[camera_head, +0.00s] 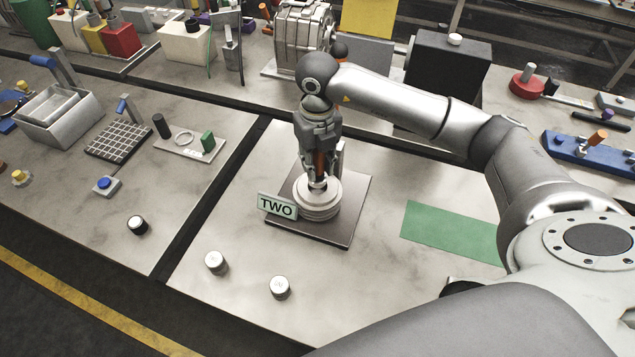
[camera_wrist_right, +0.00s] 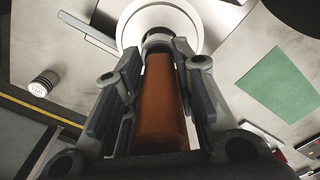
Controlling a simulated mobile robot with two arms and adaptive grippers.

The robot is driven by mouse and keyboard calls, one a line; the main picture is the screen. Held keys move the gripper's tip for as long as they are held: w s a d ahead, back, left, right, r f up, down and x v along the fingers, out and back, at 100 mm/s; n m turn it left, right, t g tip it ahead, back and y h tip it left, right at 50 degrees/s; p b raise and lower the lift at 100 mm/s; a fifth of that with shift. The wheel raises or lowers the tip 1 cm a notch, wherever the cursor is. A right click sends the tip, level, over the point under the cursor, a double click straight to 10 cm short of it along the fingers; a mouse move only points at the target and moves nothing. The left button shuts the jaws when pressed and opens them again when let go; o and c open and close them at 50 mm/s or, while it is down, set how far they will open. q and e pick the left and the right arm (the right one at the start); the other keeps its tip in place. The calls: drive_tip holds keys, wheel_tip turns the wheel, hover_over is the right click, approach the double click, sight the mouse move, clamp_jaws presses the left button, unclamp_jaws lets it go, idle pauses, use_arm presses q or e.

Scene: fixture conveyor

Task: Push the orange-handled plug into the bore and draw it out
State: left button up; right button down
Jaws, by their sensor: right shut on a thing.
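My right gripper (camera_head: 318,168) points down and is shut on the orange handle (camera_wrist_right: 162,100) of the plug, which is upright between its fingers. The handle also shows as a thin orange strip in the head view (camera_head: 319,160). Below it is a round, stepped metal fixture (camera_head: 318,204) on a dark plate (camera_head: 345,225), with a "TWO" sign (camera_head: 277,207) at its front left. The plug's lower end meets the top middle of the fixture; how deep it sits in the bore I cannot tell. My left gripper is not in view.
A green mat (camera_head: 452,232) lies to the right of the plate. Two small metal cylinders (camera_head: 216,262) (camera_head: 280,287) stand in front on the bench. A geared housing (camera_head: 302,38) and a black box (camera_head: 447,68) stand behind. The bench between the cylinders and mat is clear.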

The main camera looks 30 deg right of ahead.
drive_tip(key=shift+r+p, duration=1.1)
drive_tip(key=shift+r, duration=1.15)
